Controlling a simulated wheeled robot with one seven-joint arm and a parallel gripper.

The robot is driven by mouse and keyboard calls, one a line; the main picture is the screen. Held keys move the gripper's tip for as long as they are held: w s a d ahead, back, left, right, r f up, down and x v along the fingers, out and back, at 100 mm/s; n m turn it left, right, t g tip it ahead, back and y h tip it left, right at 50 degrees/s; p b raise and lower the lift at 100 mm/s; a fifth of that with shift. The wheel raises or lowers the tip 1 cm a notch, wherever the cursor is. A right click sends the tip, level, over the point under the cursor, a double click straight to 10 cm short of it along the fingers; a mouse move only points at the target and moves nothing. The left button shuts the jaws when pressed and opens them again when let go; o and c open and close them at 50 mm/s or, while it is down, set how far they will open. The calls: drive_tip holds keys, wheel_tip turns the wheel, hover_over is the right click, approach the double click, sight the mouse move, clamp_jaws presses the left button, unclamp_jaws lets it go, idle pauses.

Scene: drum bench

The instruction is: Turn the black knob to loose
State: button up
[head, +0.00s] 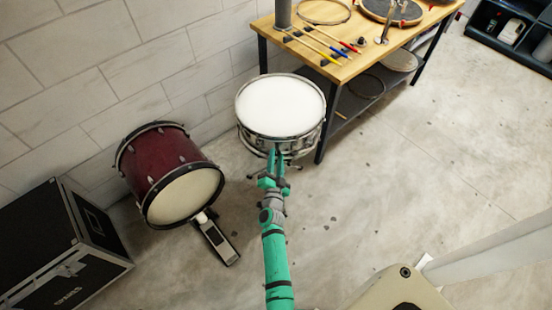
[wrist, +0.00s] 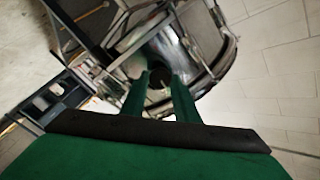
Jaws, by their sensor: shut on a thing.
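The snare drum (head: 281,105) has a white head and a chrome shell and stands on a low stand beside the bench. It also shows in the wrist view (wrist: 205,35), seen close up and tilted. My green gripper (head: 275,165) reaches the near side of the drum's shell, below the rim. In the wrist view its two fingers stand on either side of a small dark round thing, the black knob (wrist: 158,78), and are shut on it. The knob is hidden in the head view. Its marking and turned position cannot be read.
A wooden bench (head: 350,66) with drumsticks and pads stands behind to the right. A dark red bass drum (head: 160,160) with a pedal (head: 219,243) is at left, near a black case (head: 60,250).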

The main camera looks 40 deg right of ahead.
drive_tip(key=n, duration=0.9)
drive_tip(key=shift+s, duration=0.1)
drive_tip(key=n, duration=0.4)
drive_tip(key=shift+f+n, duration=0.1)
drive_tip(key=shift+n, duration=2.3)
drive_tip(key=o, duration=1.1)
drive_tip(key=shift+w, duration=0.2)
drive_tip(key=shift+c, duration=0.2)
drive_tip(key=shift+a, duration=0.15)
